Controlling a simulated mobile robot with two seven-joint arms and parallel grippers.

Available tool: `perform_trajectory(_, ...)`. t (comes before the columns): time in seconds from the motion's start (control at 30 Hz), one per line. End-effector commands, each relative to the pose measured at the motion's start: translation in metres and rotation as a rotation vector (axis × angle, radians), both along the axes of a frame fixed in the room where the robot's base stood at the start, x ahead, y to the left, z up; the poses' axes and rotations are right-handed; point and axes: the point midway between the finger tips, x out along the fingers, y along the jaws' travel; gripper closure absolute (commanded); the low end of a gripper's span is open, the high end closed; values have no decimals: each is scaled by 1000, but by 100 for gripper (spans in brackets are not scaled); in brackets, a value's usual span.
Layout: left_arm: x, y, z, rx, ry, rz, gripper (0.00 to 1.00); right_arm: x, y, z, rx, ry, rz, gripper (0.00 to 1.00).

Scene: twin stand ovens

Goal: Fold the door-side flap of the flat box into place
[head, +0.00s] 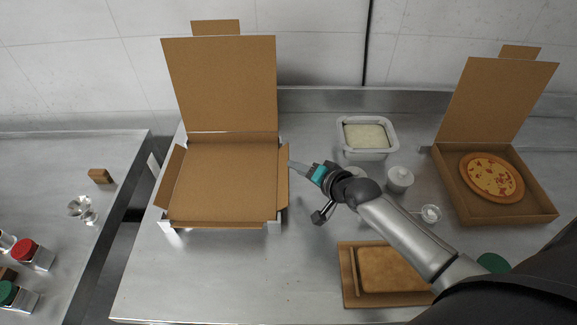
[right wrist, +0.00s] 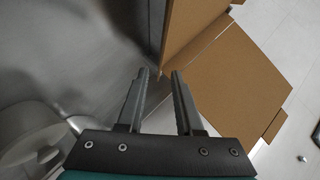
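The flat box (head: 225,180) is brown cardboard, open on the steel counter, its lid (head: 222,85) standing up at the back. Its left side flap (head: 170,177) leans outward. Its right side flap (head: 283,177) stands along the right edge. I cannot tell which flap is the door-side one. My right gripper (head: 292,164) is at the right flap, its fingers pointing left. In the right wrist view the fingers (right wrist: 159,75) are apart, with a cardboard edge (right wrist: 185,35) just beyond the tips; contact is unclear. My left gripper is out of view.
A white tub (head: 367,140) and a lidded jar (head: 399,179) stand right of my gripper. A second open box (head: 540,214) holds a pizza (head: 491,176). The counter's front left is clear. A gap separates the left table (head: 60,160).

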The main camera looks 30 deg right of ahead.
Motion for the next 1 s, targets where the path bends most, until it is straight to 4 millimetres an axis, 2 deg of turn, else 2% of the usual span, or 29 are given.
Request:
perform_trajectory(0.1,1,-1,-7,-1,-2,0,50,18,3,-10,1,-2,0,65)
perform_trajectory(0.33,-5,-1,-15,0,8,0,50,40,8,-22,0,-2,1,65)
perform_trajectory(0.5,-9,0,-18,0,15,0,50,47,9,-25,-1,-2,0,65)
perform_trajectory(0.8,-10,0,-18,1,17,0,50,48,9,-26,0,-1,1,65)
perform_trajectory(1.0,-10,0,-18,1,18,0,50,47,9,-26,0,-1,1,88)
